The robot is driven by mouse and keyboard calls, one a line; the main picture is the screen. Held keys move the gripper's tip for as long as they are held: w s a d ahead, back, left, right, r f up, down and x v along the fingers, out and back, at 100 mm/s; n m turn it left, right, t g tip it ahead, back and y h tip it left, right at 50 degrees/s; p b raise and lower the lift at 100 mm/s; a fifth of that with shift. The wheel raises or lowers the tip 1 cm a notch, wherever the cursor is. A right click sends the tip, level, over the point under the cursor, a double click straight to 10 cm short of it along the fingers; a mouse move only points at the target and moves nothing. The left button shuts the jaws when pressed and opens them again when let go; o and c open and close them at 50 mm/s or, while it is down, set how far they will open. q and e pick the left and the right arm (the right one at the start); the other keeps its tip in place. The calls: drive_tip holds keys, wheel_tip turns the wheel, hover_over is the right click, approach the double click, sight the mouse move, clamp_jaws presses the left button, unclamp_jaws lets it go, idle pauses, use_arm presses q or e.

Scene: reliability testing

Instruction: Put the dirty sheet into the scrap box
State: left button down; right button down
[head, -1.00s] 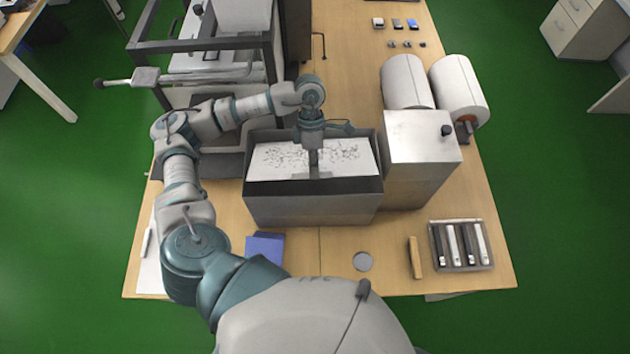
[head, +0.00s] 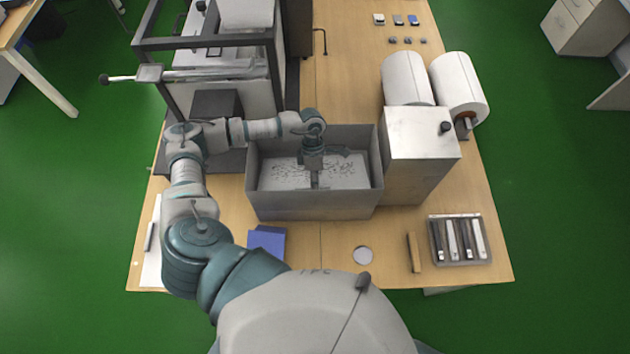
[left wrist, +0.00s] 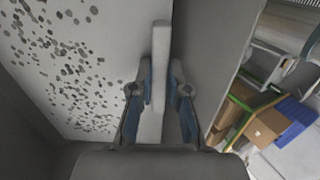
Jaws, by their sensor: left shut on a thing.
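The dirty sheet (head: 285,172), white with many dark specks, lies inside the grey open-topped scrap box (head: 312,207), below its rim. My left gripper (head: 315,180) reaches down into the box at the sheet's middle. In the left wrist view the left gripper (left wrist: 158,100) is shut on a pale grey upright bar beside the specked sheet (left wrist: 60,60). The bar appears to belong to the sheet, but the join is hidden. A grey box wall (left wrist: 212,50) stands close on the right there. I cannot tell whether the sheet touches the box floor. My right gripper is not in view.
A grey dispenser box (head: 420,150) with two white rolls (head: 407,80) stands right of the scrap box. A dark-framed machine (head: 205,45) stands behind left. A blue block (head: 266,241), a round disc (head: 362,255) and a tray (head: 460,262) lie in front.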

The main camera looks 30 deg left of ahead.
use_arm(q)
drive_tip(key=c, duration=1.4)
unclamp_jaws()
drive_tip(key=shift+r, duration=0.15)
drive_tip(key=shift+b+v, duration=1.65)
drive_tip(key=shift+v, duration=4.3)
